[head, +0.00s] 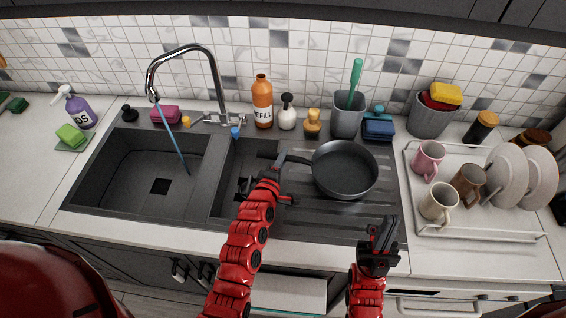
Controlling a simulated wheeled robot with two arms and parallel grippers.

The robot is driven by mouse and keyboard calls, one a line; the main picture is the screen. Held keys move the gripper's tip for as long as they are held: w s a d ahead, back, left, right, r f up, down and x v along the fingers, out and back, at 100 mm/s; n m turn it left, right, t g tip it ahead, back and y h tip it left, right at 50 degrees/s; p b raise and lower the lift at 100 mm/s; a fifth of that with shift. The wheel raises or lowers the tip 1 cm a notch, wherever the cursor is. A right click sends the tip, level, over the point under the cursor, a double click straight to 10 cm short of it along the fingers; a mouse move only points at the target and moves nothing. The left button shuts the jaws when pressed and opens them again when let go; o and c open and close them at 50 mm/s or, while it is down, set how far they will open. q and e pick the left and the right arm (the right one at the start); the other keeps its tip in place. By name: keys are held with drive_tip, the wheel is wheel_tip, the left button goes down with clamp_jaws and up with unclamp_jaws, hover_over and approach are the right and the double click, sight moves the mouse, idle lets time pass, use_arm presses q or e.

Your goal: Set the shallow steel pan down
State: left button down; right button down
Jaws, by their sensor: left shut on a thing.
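The shallow steel pan (345,172) is dark and round, with its open side up. It is over the ribbed drainboard (315,226) of the sink. I cannot tell whether its base touches the board. Its handle points left, over the small basin. My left gripper (279,165) is shut on the handle, and its fingers hide part of it. My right gripper (382,228) is empty and open, in front of the pan near the counter's front edge.
A dish rack (480,232) with mugs and plates stands right of the drainboard. Behind the pan are an orange refill bottle (262,104), soap dispensers and a grey brush cup (347,119). The large left basin (130,170) lies under the faucet (187,50), with water running.

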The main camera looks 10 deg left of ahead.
use_arm(q)
wheel_tip(320, 180, down, 2)
drive_tip(key=shift+f, duration=0.1)
drive_tip(key=c, duration=0.7)
unclamp_jaws()
drive_tip(key=shift+s, duration=0.1)
